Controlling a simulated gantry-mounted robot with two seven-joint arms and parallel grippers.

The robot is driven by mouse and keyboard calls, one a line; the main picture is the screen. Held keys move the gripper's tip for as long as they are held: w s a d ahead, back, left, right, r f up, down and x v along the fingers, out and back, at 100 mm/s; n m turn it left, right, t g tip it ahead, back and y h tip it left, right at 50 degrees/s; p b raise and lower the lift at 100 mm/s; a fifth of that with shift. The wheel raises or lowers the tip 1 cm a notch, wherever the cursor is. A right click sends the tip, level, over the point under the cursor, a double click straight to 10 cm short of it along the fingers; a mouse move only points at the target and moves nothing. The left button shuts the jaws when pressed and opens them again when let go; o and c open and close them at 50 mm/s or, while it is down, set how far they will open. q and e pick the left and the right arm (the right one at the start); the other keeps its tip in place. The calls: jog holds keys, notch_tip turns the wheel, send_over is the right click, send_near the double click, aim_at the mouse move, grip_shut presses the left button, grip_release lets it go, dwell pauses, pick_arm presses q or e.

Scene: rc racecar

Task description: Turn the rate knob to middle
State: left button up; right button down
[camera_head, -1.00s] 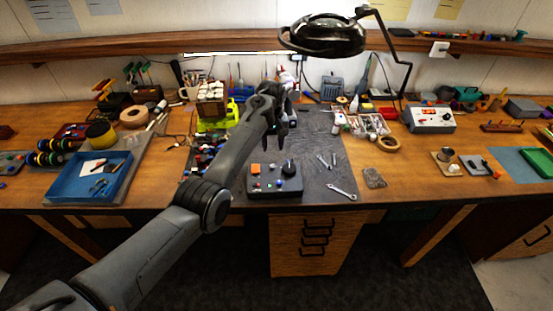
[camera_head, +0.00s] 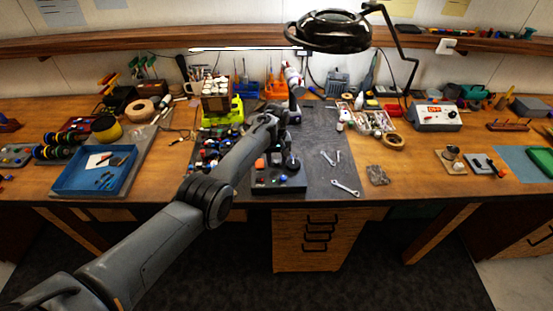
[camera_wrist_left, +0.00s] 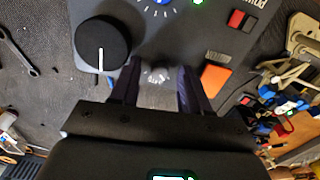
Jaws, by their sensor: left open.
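A dark control box (camera_head: 272,188) sits near the front edge of the grey mat. Its large round black knob (camera_head: 293,163) shows in the left wrist view (camera_wrist_left: 102,42) with a white pointer line toward the picture bottom. A blue knob (camera_wrist_left: 157,2) with white tick marks is cut off at the top. My left gripper (camera_head: 280,148) is open over the box. In the wrist view its fingers (camera_wrist_left: 157,70) straddle pale markings on the panel, beside the black knob and apart from it. I cannot read which knob is labelled rate. My right gripper is out of view.
An orange button (camera_wrist_left: 215,78) and a red switch (camera_wrist_left: 240,20) are on the panel. Wrenches (camera_head: 345,188) lie right of the box on the mat (camera_head: 320,135). A magnifier lamp (camera_head: 330,30) hangs above. A blue tray (camera_head: 65,185) stands at left.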

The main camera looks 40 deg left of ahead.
pick_arm(q)
grip_shut()
jog(key=shift+m, duration=1.2)
jog(key=m, duration=0.2)
jog(key=shift+m, duration=0.3)
jog(key=m, duration=0.3)
jog(key=shift+m, duration=0.9)
